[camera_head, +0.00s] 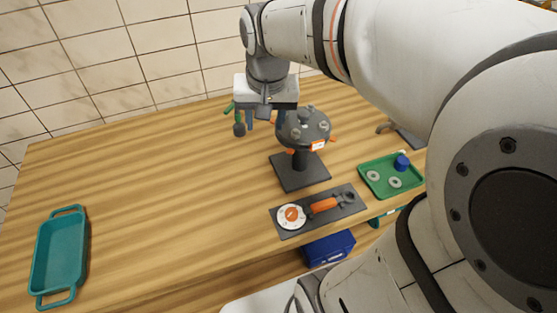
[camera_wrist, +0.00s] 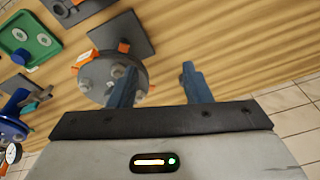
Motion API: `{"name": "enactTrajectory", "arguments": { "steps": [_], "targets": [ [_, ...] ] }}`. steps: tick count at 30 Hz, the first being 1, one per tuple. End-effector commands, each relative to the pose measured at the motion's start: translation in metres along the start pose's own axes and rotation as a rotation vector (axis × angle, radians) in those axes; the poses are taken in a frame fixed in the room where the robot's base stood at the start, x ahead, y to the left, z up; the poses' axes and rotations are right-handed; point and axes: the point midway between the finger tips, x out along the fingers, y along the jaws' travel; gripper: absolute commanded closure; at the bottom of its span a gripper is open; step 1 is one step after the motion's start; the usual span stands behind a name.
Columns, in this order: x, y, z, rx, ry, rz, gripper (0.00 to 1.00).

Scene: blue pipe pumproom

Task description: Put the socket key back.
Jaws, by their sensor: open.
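A dark mat (camera_head: 330,213) lies near the table's front edge. An orange-handled tool (camera_head: 322,206) lies on it, between a white disc with an orange centre (camera_head: 291,217) and a dark ring (camera_head: 349,196). The tool may be the socket key; I cannot tell for sure. My gripper (camera_head: 265,122) is above the table, beside the round bolted flange (camera_head: 303,124) on its stand. In the wrist view my gripper (camera_wrist: 157,85) is open, with nothing visible between its fingers. The left finger partly covers the flange (camera_wrist: 95,78).
A green tray (camera_head: 382,190) holds two washers and a blue part, right of the mat. A teal tray (camera_head: 60,255) stands at far left. The table's left-middle is clear.

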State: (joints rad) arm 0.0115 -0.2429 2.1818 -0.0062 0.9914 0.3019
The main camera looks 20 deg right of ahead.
Motion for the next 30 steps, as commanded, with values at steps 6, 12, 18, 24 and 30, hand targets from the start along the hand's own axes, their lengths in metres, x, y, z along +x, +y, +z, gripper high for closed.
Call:
{"name": "enactTrajectory", "arguments": {
  "steps": [6,12,18,24,30],
  "targets": [
    [0.009,0.025,0.078,-0.222,0.047,-0.014,0.56],
    [0.018,0.029,0.103,-0.303,0.063,-0.015,0.56],
    [0.018,0.03,0.105,-0.308,0.062,-0.015,0.56],
    [0.018,0.03,0.104,-0.307,0.062,-0.015,0.56],
    [0.018,0.03,0.104,-0.306,0.062,-0.015,0.6]
  ]
}}
